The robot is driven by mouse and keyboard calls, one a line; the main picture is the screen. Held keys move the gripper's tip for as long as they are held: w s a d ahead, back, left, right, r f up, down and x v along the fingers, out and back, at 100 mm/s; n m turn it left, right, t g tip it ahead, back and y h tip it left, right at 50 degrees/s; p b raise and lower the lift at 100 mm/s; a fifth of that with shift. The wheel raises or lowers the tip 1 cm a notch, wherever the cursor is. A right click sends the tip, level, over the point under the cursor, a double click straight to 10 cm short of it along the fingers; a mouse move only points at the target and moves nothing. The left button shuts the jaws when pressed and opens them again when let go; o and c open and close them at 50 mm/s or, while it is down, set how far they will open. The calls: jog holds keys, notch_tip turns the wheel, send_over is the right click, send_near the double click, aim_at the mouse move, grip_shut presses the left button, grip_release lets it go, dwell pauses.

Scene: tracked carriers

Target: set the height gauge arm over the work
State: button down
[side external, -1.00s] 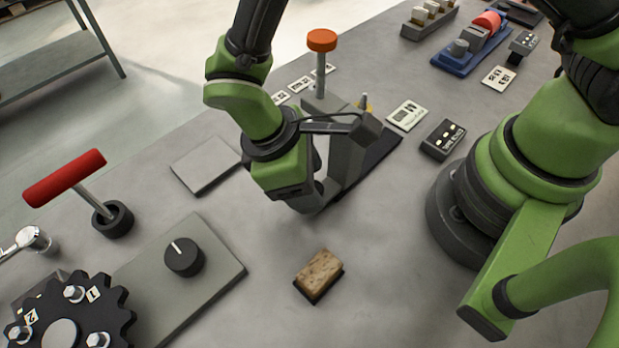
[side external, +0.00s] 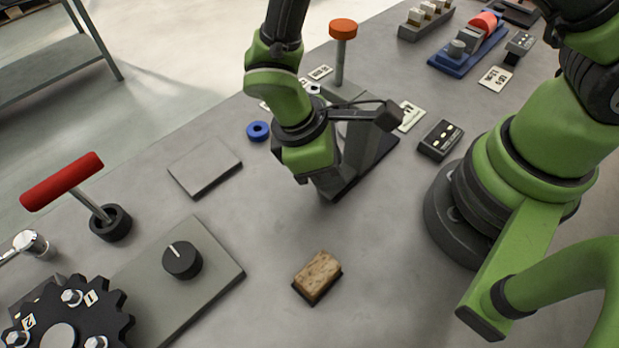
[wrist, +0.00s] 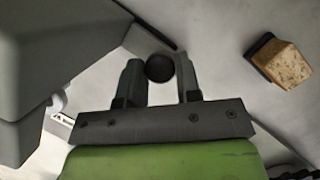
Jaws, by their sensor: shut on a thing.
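The height gauge (side external: 372,155) has a grey upright on a dark base and stands right of my wrist in the side view. Its grey body (wrist: 55,50) fills the left of the wrist view. My gripper (wrist: 160,63) is shut on that knob, one finger on each side. In the side view my gripper (side external: 322,183) is low beside the gauge, mostly hidden by my wrist. A speckled brown block (side external: 318,274), probably the work, sits apart on a dark pad; the wrist view shows it right (wrist: 287,65).
A flat grey plate (side external: 205,167) and blue ring (side external: 258,131) lie left of my wrist. A knobbed panel (side external: 215,262), red-handled lever (side external: 62,182) and black toothed wheel (side external: 100,315) are front left. An orange-topped post (side external: 342,30) stands behind. Bench around the block is clear.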

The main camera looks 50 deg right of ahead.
aim_at(346, 105)
jog(key=d, duration=0.7)
jog(key=shift+d, duration=0.15)
jog(key=c, duration=0.8)
grip_release()
jog(key=shift+r, duration=0.1)
jog(key=v, duration=0.9)
jog(key=shift+w+r, duration=0.15)
jog(key=shift+r, duration=0.2)
